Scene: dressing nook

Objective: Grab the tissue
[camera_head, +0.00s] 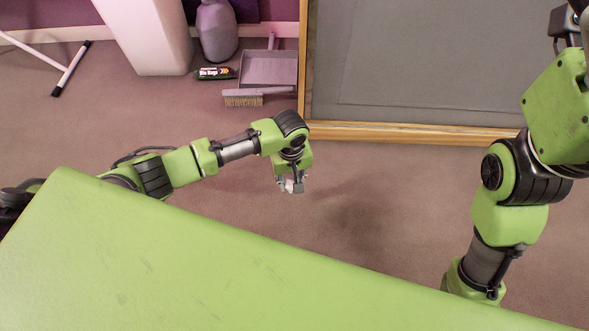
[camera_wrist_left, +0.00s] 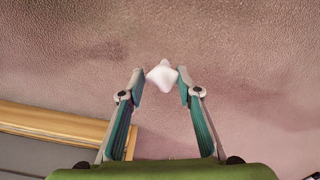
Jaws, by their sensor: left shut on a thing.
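The tissue (camera_wrist_left: 161,76) is a small crumpled white piece. In the left wrist view it sits between the fingertips of my left gripper (camera_wrist_left: 160,84), which is shut on it. In the head view the left gripper (camera_head: 291,186) hangs over the carpet with the white tissue (camera_head: 289,185) showing small between its fingers. My right arm comes down at the right of the head view, and its gripper is out of view.
A wood-framed grey panel (camera_head: 420,133) lies beyond the left gripper. A dustpan (camera_head: 268,68), a brush (camera_head: 243,97), a bin-bags pack (camera_head: 215,73), a grey bottle (camera_head: 217,30) and a white bin (camera_head: 150,35) are at the back left. Carpet around the gripper is clear.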

